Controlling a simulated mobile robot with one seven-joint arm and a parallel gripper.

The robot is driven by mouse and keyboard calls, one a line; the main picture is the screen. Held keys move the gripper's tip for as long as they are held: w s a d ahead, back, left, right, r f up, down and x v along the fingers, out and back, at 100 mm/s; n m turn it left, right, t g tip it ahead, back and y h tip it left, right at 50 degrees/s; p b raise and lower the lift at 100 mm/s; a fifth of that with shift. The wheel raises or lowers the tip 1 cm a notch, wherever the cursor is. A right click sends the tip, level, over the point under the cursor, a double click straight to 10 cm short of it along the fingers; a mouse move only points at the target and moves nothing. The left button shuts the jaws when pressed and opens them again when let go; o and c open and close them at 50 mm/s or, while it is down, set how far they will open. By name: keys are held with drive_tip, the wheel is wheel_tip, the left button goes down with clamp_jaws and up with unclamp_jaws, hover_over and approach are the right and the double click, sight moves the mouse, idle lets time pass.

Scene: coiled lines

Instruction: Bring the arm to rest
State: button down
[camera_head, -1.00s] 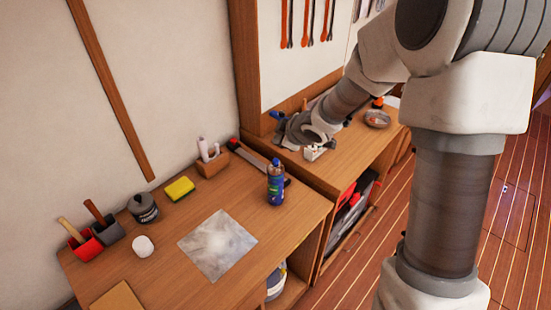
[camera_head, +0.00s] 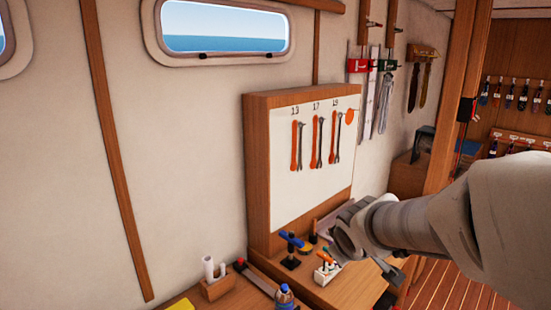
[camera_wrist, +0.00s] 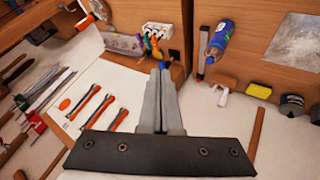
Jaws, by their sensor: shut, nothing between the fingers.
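My gripper (camera_wrist: 161,100) points out from the wrist in the wrist view, its two grey fingers together with nothing between them. It is held in the air, apart from the benches. In the head view my arm (camera_head: 420,222) reaches in from the right edge, over the right part of the bench. The gripper's fingertips are hard to make out in the head view.
A white tool board (camera_head: 315,165) with several wrenches stands behind the bench (camera_head: 350,293). A blue bottle (camera_head: 284,297) and a wooden holder (camera_head: 217,286) stand to the left. A wooden post (camera_head: 455,110) rises at the right.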

drive_tip(key=s+r+m+g+y+b, duration=0.1)
drive_tip(key=s+m, duration=0.6)
drive_tip(key=s, duration=1.4)
drive_tip(key=shift+r+g, duration=0.7)
drive_tip(key=shift+a, duration=0.25)
